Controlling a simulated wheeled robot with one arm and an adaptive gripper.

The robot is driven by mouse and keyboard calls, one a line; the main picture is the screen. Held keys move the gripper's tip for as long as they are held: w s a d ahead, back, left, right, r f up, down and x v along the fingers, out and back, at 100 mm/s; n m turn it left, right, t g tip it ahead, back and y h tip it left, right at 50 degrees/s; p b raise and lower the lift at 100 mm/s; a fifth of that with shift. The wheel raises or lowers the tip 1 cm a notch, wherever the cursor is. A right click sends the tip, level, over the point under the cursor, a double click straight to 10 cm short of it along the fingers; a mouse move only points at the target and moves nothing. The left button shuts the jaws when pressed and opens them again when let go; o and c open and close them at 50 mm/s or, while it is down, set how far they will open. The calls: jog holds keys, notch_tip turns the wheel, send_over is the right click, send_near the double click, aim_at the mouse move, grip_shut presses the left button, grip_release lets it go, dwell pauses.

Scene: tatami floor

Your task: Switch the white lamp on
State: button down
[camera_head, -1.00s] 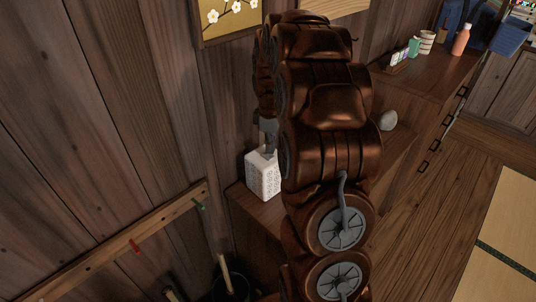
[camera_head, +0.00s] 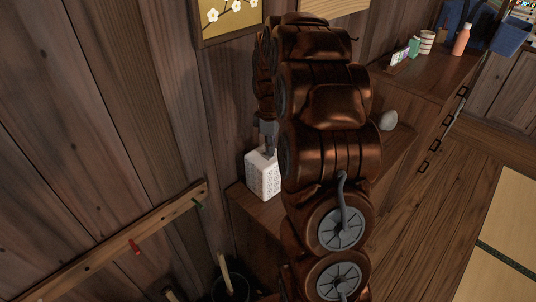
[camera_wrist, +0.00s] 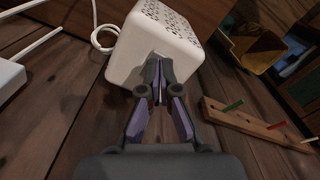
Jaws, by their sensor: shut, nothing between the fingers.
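The white lamp (camera_head: 263,176) is a box with a patterned, perforated surface. It stands on a low wooden cabinet against the wall, partly hidden by my arm in the head view. In the wrist view the lamp (camera_wrist: 158,38) fills the upper middle, with a white cord beside it. My gripper (camera_wrist: 160,68) is shut and empty, its fingertips at the lamp's near face, on or very close to a small grey patch there. I cannot tell whether they touch. In the head view my gripper (camera_head: 268,143) is at the lamp's top. No glow shows on the lamp.
A wooden peg rail (camera_head: 110,245) with coloured pegs is on the wall at left. A dark bin (camera_head: 231,284) with sticks stands below. A pale rounded object (camera_head: 388,120) sits right of my arm. Bottles and a cup (camera_head: 427,42) stand on the cabinet farther back.

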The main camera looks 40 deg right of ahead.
aim_at(269, 157)
jog(key=shift+f+b, duration=0.3)
jog(key=shift+f, duration=0.4)
dwell(0.5)
jog(key=shift+r, duration=0.1)
jog(key=shift+r+p, duration=0.55)
jog(key=shift+r, duration=2.9)
jog(key=shift+s+a, duration=0.1)
jog(key=shift+a, duration=0.2)
jog(key=s+a+r+m+g, duration=0.1)
jog(key=s+a+r+m, duration=0.1)
jog(key=s+a, duration=0.8)
jog(key=s+a+r+m, duration=0.2)
jog(key=s+a+m, duration=0.1)
jog(key=s+a, duration=0.65)
jog(key=s+a+f+m, duration=0.1)
jog(key=s, duration=0.4)
jog(key=s+a+f+m, duration=0.1)
jog(key=s+a, duration=0.1)
jog(key=s, duration=0.3)
jog(key=shift+s+a+f+m+g, duration=0.3)
jog(key=shift+s+g, duration=0.1)
